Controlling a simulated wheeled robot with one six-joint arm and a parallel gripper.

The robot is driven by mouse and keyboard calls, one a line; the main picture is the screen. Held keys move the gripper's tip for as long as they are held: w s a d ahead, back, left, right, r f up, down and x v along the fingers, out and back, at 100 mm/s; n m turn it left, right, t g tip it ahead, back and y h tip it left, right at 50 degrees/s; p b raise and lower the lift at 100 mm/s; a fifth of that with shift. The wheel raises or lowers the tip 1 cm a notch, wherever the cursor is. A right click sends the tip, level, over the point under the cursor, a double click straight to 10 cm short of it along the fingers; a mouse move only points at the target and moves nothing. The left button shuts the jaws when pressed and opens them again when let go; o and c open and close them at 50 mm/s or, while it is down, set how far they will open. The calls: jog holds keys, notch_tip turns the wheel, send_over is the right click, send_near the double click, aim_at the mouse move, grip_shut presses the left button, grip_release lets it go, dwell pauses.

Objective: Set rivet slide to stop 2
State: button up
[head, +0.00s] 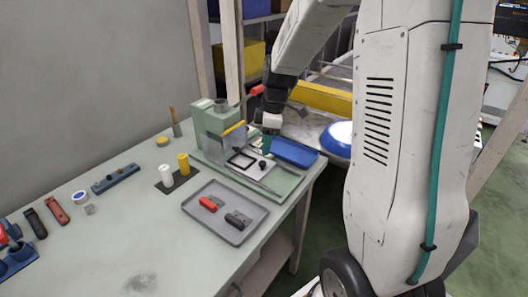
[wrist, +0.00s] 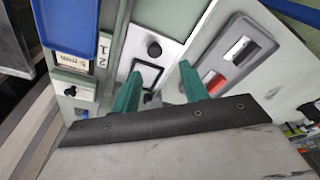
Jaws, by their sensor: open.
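The light slide plate (head: 241,169) lies on the green press (head: 212,125), with a black square frame (head: 241,160) and a black knob (head: 262,165) on it. In the wrist view the frame (wrist: 147,75) and knob (wrist: 154,49) show just beyond my fingertips, and the marks 1 and 2 (wrist: 103,48) stand beside the plate. My gripper (wrist: 160,88) is open, with its two green fingers apart and no object visibly held. In the head view it hangs over the press's right side. I cannot tell exactly how high the fingertips are above the plate.
A blue tray (head: 295,152) sits at the press's right end. A grey tray (head: 216,225) with a red and a dark part lies in front. White (head: 166,176) and yellow (head: 183,163) cylinders stand to the left. The front of the table is mostly clear.

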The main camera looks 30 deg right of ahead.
aim_at(262, 162)
jog(key=f+m, duration=0.1)
jog(key=f, duration=0.1)
jog(key=f+m+t+y, duration=0.1)
jog(key=f, duration=0.2)
jog(key=f+m+t, duration=0.1)
jog(key=f, duration=0.1)
jog(key=shift+w+f, duration=0.15)
jog(key=shift+w, duration=0.25)
